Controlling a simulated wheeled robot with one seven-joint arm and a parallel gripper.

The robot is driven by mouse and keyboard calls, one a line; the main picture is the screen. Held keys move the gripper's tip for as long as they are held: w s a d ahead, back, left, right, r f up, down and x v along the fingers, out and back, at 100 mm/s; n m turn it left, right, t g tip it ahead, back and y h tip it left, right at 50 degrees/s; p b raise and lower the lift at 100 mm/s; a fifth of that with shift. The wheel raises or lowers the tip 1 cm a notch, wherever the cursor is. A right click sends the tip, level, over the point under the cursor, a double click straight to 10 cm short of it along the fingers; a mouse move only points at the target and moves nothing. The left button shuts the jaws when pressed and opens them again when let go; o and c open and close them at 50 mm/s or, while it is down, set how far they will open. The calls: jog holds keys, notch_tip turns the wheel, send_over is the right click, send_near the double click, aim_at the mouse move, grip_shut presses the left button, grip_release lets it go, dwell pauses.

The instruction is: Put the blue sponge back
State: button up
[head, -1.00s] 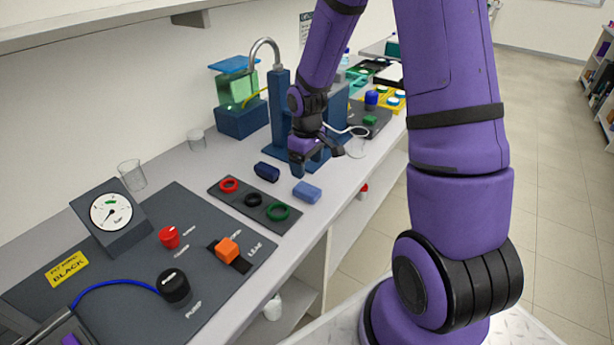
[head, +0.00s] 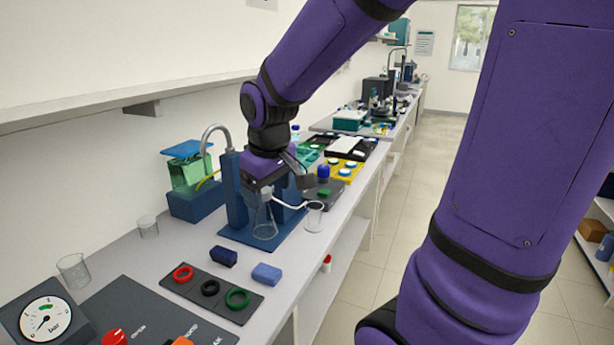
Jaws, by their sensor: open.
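The blue sponge (head: 266,274) is a light blue block lying on the grey bench, near its front edge. A dark blue piece (head: 223,256) lies just left of it, apart from it. My gripper (head: 280,186) is open, with nothing seen between its fingers. It is raised above the bench, beyond the sponge and clear of it, in front of the blue rig stand (head: 231,190) in the picture. Its fingertips are small and partly confused with the stand and glassware behind.
A clear beaker (head: 314,215) and a flask (head: 264,222) stand near the rig. A dark tray (head: 247,310) with red, black and green rings lies nearer than the sponge. A pressure gauge (head: 45,314) stands at lower left. A shelf (head: 120,110) juts from the wall.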

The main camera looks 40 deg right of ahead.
jog(key=s+a+r+m+t, duration=0.1)
jog(key=s+r, duration=0.3)
jog(key=s, duration=0.3)
jog(key=s+a+r+m+t+y, duration=0.1)
jog(key=s+r, duration=0.3)
jog(key=s, duration=0.3)
jog(key=shift+s+a+r+t, duration=0.2)
jog(key=shift+a+t, duration=0.1)
jog(key=shift+a, duration=0.1)
